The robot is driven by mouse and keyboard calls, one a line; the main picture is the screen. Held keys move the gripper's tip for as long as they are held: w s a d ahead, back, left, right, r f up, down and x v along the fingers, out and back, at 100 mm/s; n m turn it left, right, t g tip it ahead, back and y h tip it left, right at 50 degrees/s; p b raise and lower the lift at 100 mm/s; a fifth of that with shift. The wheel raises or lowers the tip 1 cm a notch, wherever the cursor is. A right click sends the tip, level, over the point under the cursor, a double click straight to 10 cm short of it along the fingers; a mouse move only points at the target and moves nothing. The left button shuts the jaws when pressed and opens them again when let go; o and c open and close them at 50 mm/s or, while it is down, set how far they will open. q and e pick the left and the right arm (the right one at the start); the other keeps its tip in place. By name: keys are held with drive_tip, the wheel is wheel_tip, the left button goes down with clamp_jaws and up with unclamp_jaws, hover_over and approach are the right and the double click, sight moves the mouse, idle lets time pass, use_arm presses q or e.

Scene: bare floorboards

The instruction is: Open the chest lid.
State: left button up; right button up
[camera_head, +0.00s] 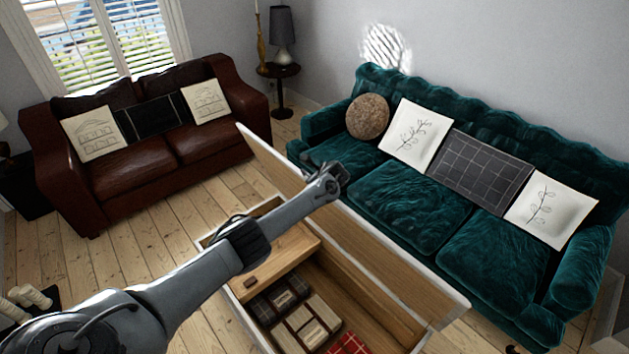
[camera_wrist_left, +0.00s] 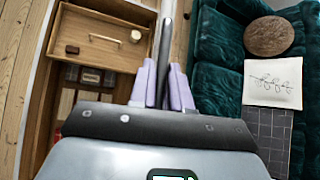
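The chest (camera_head: 240,290) stands open in front of me. Its lid (camera_head: 385,268) is a wooden panel with pale edges, raised and leaning steeply upright along the chest's far side. My left arm reaches over the chest, and my left gripper (camera_head: 333,178) is at the lid's upper edge. In the left wrist view the lid (camera_wrist_left: 167,38) is seen nearly edge-on, running down between the two purple fingers of the gripper (camera_wrist_left: 163,75). I cannot tell whether the fingers press on it. My right gripper is not in view.
Inside the chest are a wooden tray (camera_head: 290,246) and folded cloths (camera_head: 306,318). A green sofa (camera_head: 410,212) stands close behind the lid. A brown leather sofa (camera_head: 150,152) is at the back left. Bare floor (camera_head: 130,235) lies left of the chest.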

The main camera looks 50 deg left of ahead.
use_arm(q)
drive_tip(key=o, duration=0.3)
drive_tip(key=shift+s+f, duration=0.15)
drive_tip(key=shift+r, duration=0.2)
